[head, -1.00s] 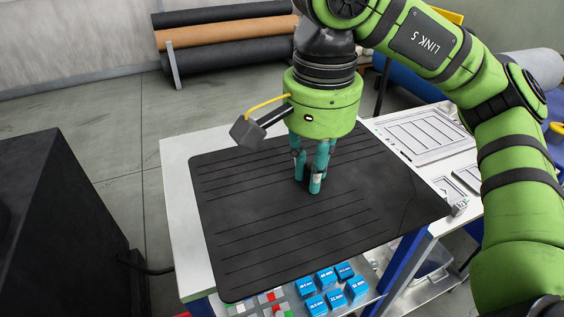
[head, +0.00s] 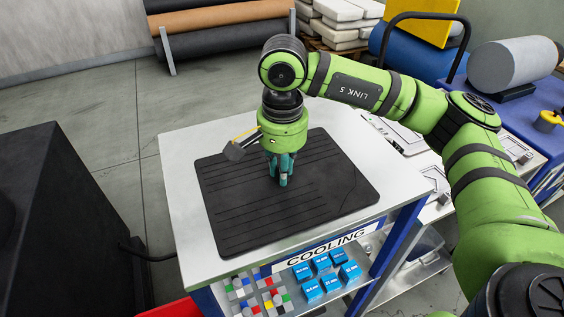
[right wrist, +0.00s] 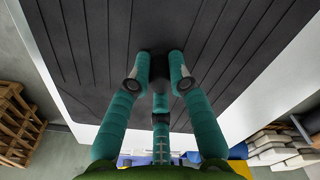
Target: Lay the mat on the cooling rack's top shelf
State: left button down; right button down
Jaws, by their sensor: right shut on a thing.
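The dark grey mat (head: 235,210), marked with straight grooves, lies flat over the cooling rack's white top shelf (head: 188,150). White shelf shows around it, and its near edge is close to the shelf's front edge. Whether it touches the shelf or hangs just above it, I cannot tell. My right gripper (head: 281,178) points down at the mat's middle and is shut on it. In the right wrist view, the fingers (right wrist: 154,75) close around a small dark grip on the mat (right wrist: 95,40). My left gripper is out of view.
Blue labelled blocks (head: 325,275) and coloured cubes (head: 255,295) sit on a lower shelf at the front. A black cabinet (head: 70,220) stands to the left. A worktop with white panels (head: 400,138) is at the right. Rolls (head: 220,40) lie at the back.

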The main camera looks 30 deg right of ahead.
jog(key=shift+f, duration=0.1)
jog(key=c, duration=1.1)
grip_release()
jog(key=shift+c, duration=0.2)
jog(key=shift+s, duration=0.1)
